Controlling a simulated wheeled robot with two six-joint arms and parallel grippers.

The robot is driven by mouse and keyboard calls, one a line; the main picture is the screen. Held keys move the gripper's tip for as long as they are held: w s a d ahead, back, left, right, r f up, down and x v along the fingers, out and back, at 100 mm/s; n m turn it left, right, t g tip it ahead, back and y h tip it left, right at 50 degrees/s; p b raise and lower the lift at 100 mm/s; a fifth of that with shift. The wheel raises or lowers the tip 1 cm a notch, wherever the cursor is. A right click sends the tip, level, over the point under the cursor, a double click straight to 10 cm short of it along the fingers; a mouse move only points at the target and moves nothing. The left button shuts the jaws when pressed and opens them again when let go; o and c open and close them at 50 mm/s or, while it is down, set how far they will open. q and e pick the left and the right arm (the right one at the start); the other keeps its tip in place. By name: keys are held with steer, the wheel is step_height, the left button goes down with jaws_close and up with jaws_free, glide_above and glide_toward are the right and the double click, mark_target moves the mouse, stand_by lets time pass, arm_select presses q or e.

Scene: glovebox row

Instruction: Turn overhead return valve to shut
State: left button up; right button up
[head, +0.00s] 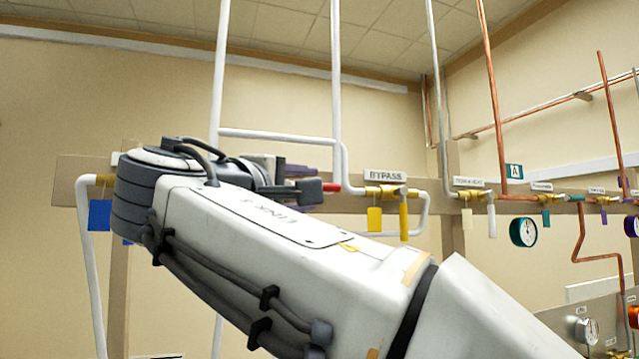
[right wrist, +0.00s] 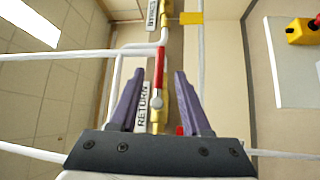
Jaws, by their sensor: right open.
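The return valve shows in the right wrist view as a brass body (right wrist: 155,122) with a red lever (right wrist: 159,72) lying along the pipe line. A white RETURN label (right wrist: 143,102) is beside it. My right gripper (right wrist: 158,74) is open, its purple fingers on either side of the red lever, with visible gaps to it. In the head view my right arm hides most of the valve; only the red lever tip (head: 331,187) shows just right of the gripper (head: 306,189). My left gripper is not in view.
In the head view the BYPASS valve (head: 385,191) with yellow tags is just right of the lever tip. More valves, a dial gauge (head: 523,232) and copper pipes are farther right. White vertical pipes (head: 337,90) rise close behind the gripper. A blue tag (head: 100,214) hangs at left.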

mark_target(326, 188)
steer(key=shift+p+x, duration=1.55)
steer(key=shift+x, duration=2.25)
jaws_close()
